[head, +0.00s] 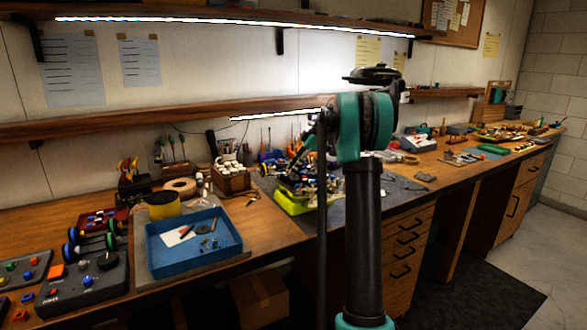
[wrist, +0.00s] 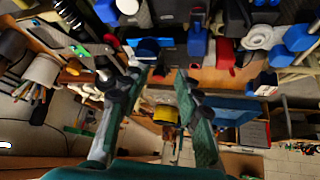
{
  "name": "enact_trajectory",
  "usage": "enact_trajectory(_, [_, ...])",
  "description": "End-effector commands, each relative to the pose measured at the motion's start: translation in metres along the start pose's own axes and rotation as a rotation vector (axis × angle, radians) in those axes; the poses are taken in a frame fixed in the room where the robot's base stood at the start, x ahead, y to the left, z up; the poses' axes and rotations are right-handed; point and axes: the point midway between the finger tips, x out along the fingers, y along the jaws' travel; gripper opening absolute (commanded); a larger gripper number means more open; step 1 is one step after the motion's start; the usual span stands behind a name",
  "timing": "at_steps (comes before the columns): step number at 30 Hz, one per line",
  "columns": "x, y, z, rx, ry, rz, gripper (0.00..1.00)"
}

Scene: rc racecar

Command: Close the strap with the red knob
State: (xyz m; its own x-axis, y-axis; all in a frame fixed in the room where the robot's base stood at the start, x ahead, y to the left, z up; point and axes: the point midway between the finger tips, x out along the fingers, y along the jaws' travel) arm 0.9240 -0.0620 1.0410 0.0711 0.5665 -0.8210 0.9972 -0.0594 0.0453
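The racecar (head: 303,183) sits on a lime-green stand (head: 292,203) on the bench in the head view, partly hidden by my arm. In the wrist view, close black, blue and white parts fill the top. A red piece (wrist: 226,53) shows there among the dark parts; I cannot tell if it is the strap's red knob. The strap cannot be made out in either view. My gripper (wrist: 160,78) has its two fingers wide apart in the wrist view, with nothing held between them.
A blue tray (head: 158,252) with small items stands front left on the bench, near a yellow roll (head: 163,205). A wooden box (head: 231,179) stands behind. A shelf (head: 100,130) runs along the wall. Control boxes (head: 85,290) crowd the left end.

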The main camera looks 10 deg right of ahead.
Motion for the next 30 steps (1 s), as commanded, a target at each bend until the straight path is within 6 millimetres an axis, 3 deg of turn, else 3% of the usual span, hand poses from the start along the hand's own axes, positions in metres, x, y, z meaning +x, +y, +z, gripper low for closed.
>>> enact_trajectory(5, [-0.007, 0.0, 0.0, 0.0, 0.0, 0.001, 0.34])
enact_trajectory(19, [-0.069, 0.0, 0.001, 0.001, 0.0, 0.001, 0.34])
enact_trajectory(30, [-0.08, 0.0, 0.0, 0.0, 0.0, 0.0, 0.34])
